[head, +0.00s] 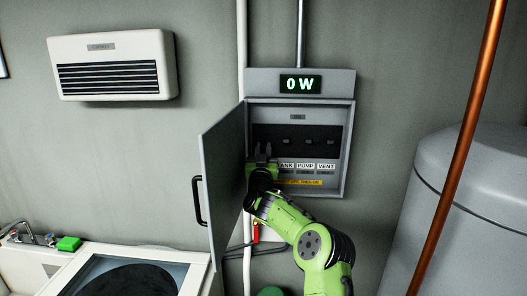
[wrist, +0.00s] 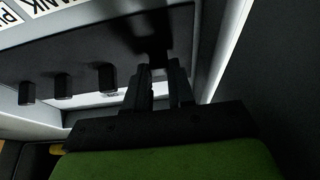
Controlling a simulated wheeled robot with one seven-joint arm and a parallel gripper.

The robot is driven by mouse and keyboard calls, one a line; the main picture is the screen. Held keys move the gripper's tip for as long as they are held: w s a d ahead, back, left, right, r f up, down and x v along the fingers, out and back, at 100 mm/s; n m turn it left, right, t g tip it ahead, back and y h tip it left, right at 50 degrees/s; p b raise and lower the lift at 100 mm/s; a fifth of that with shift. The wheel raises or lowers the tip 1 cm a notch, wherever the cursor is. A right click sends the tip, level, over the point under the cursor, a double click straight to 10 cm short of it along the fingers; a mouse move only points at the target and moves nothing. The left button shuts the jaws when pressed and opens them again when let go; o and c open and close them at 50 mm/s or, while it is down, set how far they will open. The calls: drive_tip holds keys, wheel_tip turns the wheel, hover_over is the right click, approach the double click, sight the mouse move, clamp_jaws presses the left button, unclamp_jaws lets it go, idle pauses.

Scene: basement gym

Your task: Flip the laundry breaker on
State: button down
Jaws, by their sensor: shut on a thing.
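The grey breaker panel (head: 348,150) is on the wall with its door (head: 222,180) swung open to the left. Three black breaker levers (head: 308,142) show in a row above labels reading PUMP, VENT and a partly covered "ANK". My gripper (head: 263,148) is at the left end of this row, beside the open door. In the wrist view its fingers (wrist: 160,78) are shut on a dark lever (wrist: 156,48) at the end of the row. The label below that lever is hidden, and its position is hard to tell. The display (head: 300,84) reads 0 W.
The open door, with a black handle (head: 198,201), stands close to the left of my gripper. A copper pipe (head: 460,150) and a grey tank (head: 490,200) are at the right. A glass-topped machine (head: 75,282) is at lower left.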

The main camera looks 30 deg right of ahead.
drive_tip(key=shift+s+a+r+g+y, duration=0.15)
drive_tip(key=shift+r+g+y, duration=0.25)
drive_tip(key=shift+r+g, duration=0.2)
drive_tip(key=shift+r+g+y+p, duration=0.7)
drive_tip(key=shift+g+y+p, duration=0.1)
drive_tip(key=shift+g, duration=0.2)
drive_tip(key=shift+r+g+y, duration=0.4)
drive_tip(key=shift+g+y, duration=0.3)
drive_tip(key=shift+g, duration=0.3)
drive_tip(key=shift+w+d+r+g+y, duration=0.2)
drive_tip(key=shift+g+y, duration=0.1)
drive_tip(key=shift+g, duration=0.1)
drive_tip(key=c, duration=1)
unclamp_jaws()
drive_tip(key=shift+o, duration=0.2)
drive_tip(key=shift+f, duration=0.1)
